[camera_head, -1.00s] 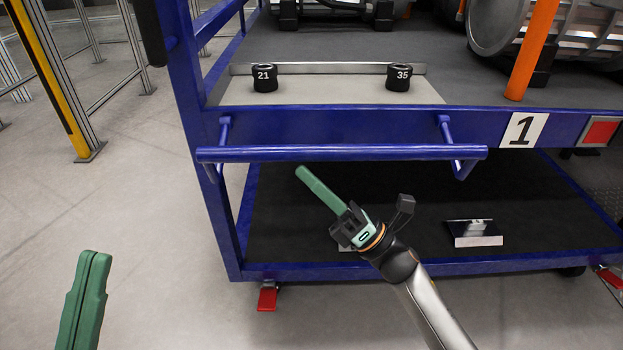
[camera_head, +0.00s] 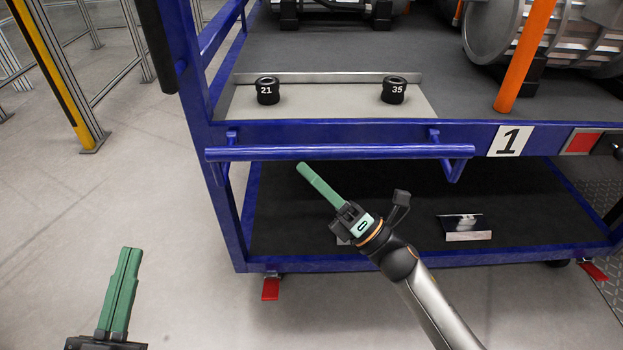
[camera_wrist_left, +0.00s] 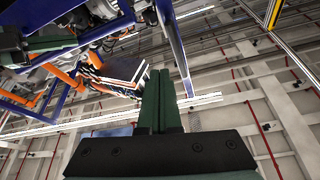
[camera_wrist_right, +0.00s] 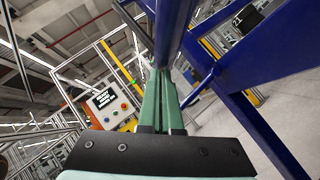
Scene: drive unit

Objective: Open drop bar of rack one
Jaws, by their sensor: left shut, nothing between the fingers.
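The drop bar (camera_head: 400,152) of rack one is a blue horizontal tube along the rack's front edge, held by a bracket near each end. It stands out in front of the blue frame beam. My right gripper (camera_head: 302,167) has its green fingers together, with the tips just below the middle of the bar. In the right wrist view a blue tube (camera_wrist_right: 172,35) lies right at the fingertips (camera_wrist_right: 160,72); I cannot tell whether they touch. My left gripper (camera_head: 128,250) is shut and empty over the floor at lower left, well away from the bar.
Rack one carries a white "1" sign (camera_head: 509,141). Two black knobs, 21 (camera_head: 267,91) and 35 (camera_head: 394,91), stand on its upper deck. An orange post (camera_head: 527,60) rises at right. A yellow fence post (camera_head: 60,75) stands at left. Floor at left is clear.

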